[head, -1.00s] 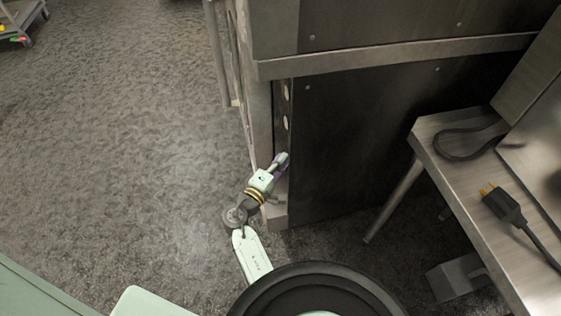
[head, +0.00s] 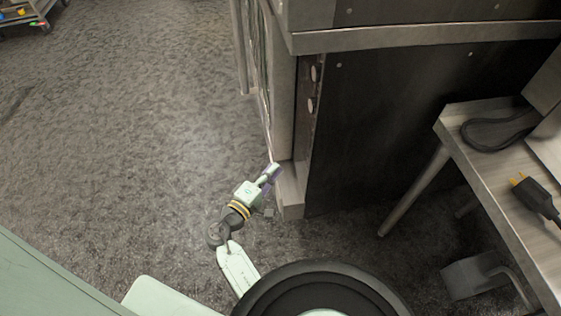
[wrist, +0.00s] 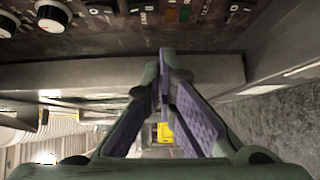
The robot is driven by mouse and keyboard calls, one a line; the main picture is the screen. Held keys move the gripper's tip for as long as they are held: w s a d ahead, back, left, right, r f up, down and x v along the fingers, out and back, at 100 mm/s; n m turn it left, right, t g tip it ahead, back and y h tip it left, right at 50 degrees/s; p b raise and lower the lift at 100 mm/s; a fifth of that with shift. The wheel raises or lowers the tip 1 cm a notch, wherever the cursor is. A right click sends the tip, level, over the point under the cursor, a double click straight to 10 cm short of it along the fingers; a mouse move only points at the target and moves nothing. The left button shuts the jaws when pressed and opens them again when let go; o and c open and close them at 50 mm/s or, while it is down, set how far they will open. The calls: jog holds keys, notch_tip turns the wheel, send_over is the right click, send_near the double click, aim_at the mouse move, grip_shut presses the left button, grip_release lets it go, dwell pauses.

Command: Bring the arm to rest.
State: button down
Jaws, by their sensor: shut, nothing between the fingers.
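My gripper (head: 272,170) is at the end of my pale green arm, low in the middle of the head view, beside the lower corner of a metal kitchen unit (head: 287,190). In the wrist view my gripper (wrist: 165,55) shows its two fingers with purple pads, their tips together. It is shut and empty. The unit's dark panel with knobs (wrist: 50,15) lies ahead of the fingertips in the wrist view. I cannot tell whether the fingertips touch the unit.
A metal table (head: 468,150) with a black plug and cable (head: 535,195) stands at the right. Its leg (head: 415,190) reaches the floor near the unit. Open grey floor (head: 130,130) lies to the left. A wheeled cart (head: 28,14) is at the far upper left.

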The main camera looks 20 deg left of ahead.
jog(key=shift+s, duration=0.4)
